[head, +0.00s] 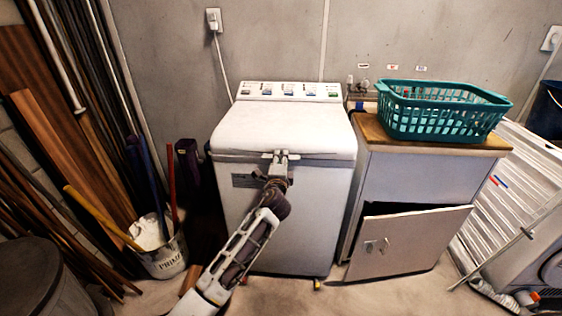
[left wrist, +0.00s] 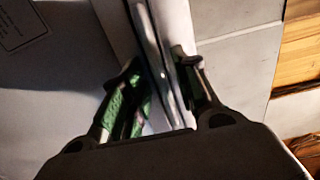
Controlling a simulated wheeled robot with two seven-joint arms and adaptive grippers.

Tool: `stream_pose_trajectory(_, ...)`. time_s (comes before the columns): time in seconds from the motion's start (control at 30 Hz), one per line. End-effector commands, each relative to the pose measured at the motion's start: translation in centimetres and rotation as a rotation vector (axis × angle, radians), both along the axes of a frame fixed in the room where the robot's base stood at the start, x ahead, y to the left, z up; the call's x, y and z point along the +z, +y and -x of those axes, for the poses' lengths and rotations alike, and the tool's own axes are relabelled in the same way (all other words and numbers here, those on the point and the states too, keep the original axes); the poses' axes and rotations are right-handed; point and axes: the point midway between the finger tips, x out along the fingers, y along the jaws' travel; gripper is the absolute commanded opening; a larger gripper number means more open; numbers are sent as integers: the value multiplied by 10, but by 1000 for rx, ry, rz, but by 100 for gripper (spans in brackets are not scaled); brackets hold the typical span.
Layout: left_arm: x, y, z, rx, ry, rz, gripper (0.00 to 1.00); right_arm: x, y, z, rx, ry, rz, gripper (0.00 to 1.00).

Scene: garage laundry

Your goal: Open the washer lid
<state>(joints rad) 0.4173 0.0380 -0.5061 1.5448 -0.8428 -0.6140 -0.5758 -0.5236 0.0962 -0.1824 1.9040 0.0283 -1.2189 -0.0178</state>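The white washer (head: 285,215) stands against the back wall. Its lid (head: 285,125) lies flat and closed over the top, in front of the control panel (head: 290,91). My left gripper (head: 281,157) is at the middle of the lid's front edge. In the left wrist view my left gripper's fingers (left wrist: 160,75) are drawn in on both sides of a thin, pale rim (left wrist: 152,45) of the lid and appear closed on it. The exact contact is partly in shadow. My right gripper is not in view.
A cabinet (head: 408,183) with its door (head: 410,243) ajar stands right of the washer, bearing a teal basket (head: 440,112). A white bucket (head: 165,260) with tools and leaning planks (head: 60,150) crowd the left. Space above the lid looks clear.

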Motion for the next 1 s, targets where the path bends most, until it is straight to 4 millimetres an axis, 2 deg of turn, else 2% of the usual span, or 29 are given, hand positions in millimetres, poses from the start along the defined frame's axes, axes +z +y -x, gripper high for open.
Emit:
stream_pose_trajectory(0.37,0,0,-2,0,0,1,29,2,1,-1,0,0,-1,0)
stream_pose_trajectory(0.6,0,0,-2,0,0,1,0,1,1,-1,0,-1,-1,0)
stream_pose_trajectory(1.0,0,0,-2,0,1,1,0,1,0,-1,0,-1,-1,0)
